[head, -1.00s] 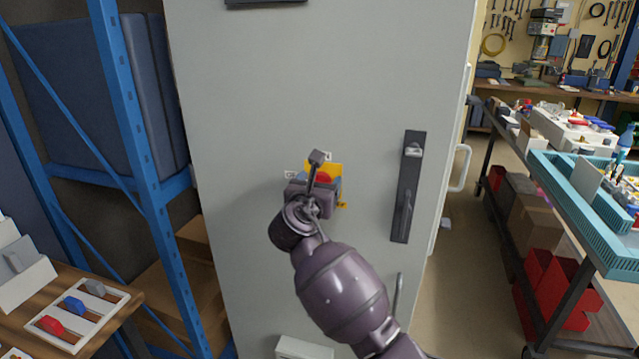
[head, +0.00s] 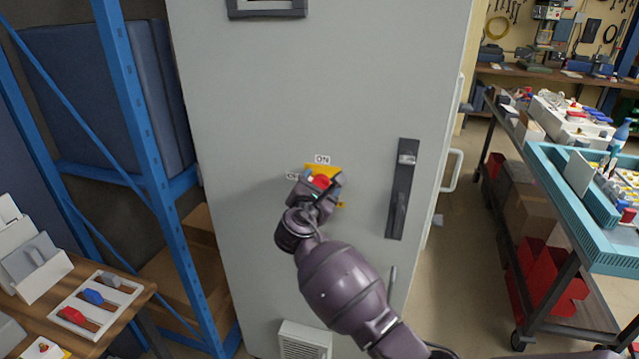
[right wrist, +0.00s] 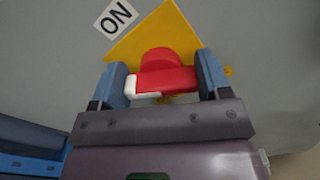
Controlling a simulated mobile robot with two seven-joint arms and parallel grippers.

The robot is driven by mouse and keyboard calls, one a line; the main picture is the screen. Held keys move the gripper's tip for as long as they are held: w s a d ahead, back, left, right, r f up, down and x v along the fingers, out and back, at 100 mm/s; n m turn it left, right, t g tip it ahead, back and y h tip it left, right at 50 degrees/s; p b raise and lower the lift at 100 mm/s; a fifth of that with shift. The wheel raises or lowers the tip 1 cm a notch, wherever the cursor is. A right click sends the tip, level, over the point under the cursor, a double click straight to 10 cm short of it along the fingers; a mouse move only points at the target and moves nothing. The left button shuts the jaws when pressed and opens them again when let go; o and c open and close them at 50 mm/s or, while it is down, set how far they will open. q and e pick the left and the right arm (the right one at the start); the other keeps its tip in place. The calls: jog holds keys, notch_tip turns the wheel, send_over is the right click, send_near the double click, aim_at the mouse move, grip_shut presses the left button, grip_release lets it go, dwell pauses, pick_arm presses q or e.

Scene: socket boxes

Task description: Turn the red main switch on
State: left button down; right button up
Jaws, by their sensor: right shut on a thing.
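The red main switch (head: 321,181) sits on a yellow plate (head: 322,170) on the grey cabinet door. An ON label (head: 322,160) is above the plate, and another label, partly hidden, is to its left. My right gripper (head: 319,185) is at the switch and covers its lower part. In the right wrist view the switch's red handle (right wrist: 167,76) lies between the blue fingers of my right gripper (right wrist: 165,82), which is shut on it. A white mark shows at the handle's left end, by the left finger. My left gripper is not in view.
A black door handle (head: 403,190) is right of the switch on the cabinet (head: 240,110). A blue rack (head: 125,90) and a wooden table (head: 135,300) stand at left. A cart with a turquoise tray (head: 590,240) stands at right.

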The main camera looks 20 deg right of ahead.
jog(key=m+b, duration=0.1)
jog(key=m, duration=0.1)
jog(key=m+b, duration=0.1)
jog(key=m, duration=0.1)
jog(key=shift+f+m, duration=0.2)
jog(key=shift+m, duration=0.1)
jog(key=shift+f+m+b, duration=0.1)
jog(key=shift+m+b, duration=0.35)
jog(key=shift+m, duration=0.55)
jog(key=m+b, duration=0.2)
jog(key=m, duration=0.1)
jog(key=shift+d+m, duration=0.1)
jog(key=shift+m, duration=0.3)
jog(key=shift+m+b, duration=0.45)
jog(key=shift+m, duration=0.55)
jog(key=o, duration=0.9)
jog(key=shift+s, duration=0.1)
